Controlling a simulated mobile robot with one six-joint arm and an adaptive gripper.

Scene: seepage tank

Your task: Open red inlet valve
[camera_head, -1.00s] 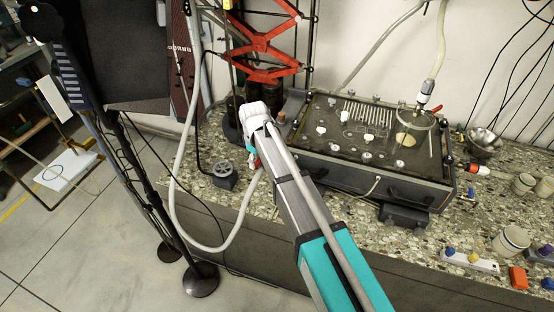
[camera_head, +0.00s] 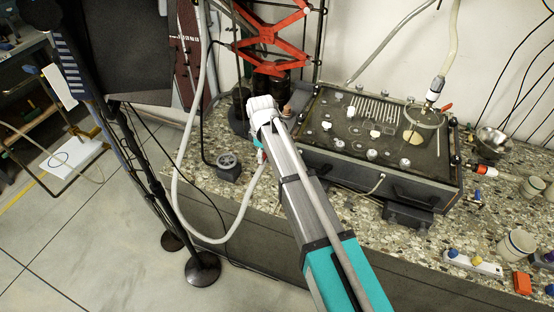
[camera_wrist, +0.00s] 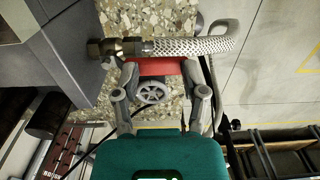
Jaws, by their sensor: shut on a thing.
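The red inlet valve handle (camera_wrist: 155,67) is a red bar in the wrist view, beside a braided hose with a brass fitting (camera_wrist: 115,48) at the tank's side. My gripper (camera_wrist: 160,72) is shut on this handle, one grey finger at each end. In the head view, a small red patch of the handle (camera_head: 261,156) shows beside my arm's end; my gripper there is mostly hidden by the wrist. The dark seepage tank (camera_head: 395,175) stands on the speckled bench, right of my wrist. The valve's body is not clearly visible.
A grey spoked-wheel device (camera_head: 229,164) sits on the bench left of my gripper. A pale hose (camera_head: 178,190) loops over the bench's front. A red-orange valve (camera_head: 485,170) is at the tank's right end. A dark stand (camera_head: 202,268) is on the floor at left.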

